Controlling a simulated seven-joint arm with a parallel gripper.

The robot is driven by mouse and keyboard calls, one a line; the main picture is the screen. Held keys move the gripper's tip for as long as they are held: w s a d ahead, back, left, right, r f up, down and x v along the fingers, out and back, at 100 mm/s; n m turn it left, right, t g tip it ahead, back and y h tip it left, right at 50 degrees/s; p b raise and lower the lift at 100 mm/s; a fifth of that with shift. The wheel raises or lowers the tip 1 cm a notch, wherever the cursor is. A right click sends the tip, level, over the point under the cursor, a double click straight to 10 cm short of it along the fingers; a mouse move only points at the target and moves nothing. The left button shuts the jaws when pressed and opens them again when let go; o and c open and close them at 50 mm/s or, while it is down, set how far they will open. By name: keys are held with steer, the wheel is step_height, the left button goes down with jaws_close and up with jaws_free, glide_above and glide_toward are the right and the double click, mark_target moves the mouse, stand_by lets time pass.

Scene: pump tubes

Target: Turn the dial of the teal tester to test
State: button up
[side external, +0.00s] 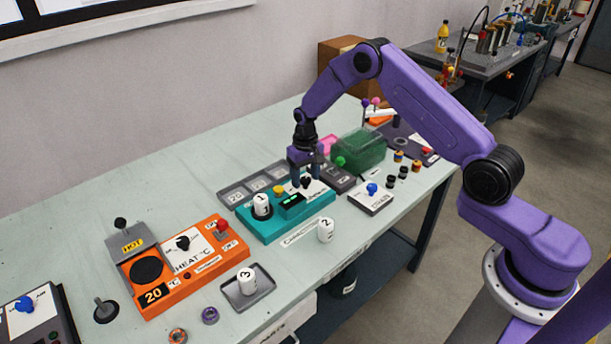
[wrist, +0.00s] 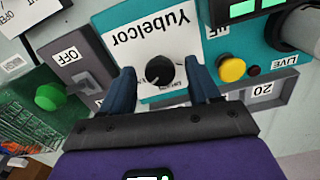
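The teal tester (side external: 285,226) sits on the bench in the side external view, with a white face plate and a lit green display (side external: 292,201). Its black dial (wrist: 160,72) shows in the wrist view on the white plate; the small labels by the dial are too small to read. My gripper (wrist: 162,88) is open, with one dark blue finger on each side of the dial and a gap to it on both sides. In the side external view my gripper (side external: 306,178) points down over the tester's far right part. A white tube marked 1 (side external: 262,205) stands in the tester's left part.
A yellow button (wrist: 231,68) is beside the white plate. A green box (side external: 360,150) and a grey unit with a blue knob (side external: 372,198) stand to the right. Tube 2 (side external: 326,230) stands in front. An orange heater (side external: 180,290) is to the left.

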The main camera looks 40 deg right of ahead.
mark_target(305, 179)
steer(key=shift+r, duration=0.1)
step_height(305, 179, up, 17)
stand_by(0.6)
steer(key=shift+r, duration=0.1)
steer(key=s+a+r+n, duration=0.35)
steer(key=s+a, duration=0.25)
steer(key=s, duration=0.4)
steer(key=s+a+r+n, duration=0.35)
steer(key=s+a, duration=0.25)
steer(key=s, duration=0.4)
steer(key=s+d+f+n, duration=0.1)
steer(key=s+d+n, duration=0.2)
steer(key=s, duration=0.8)
steer(key=s+d+n, duration=0.3)
steer(key=s+n, duration=0.1)
steer(key=s, duration=0.7)
steer(key=shift+s+f, duration=0.35)
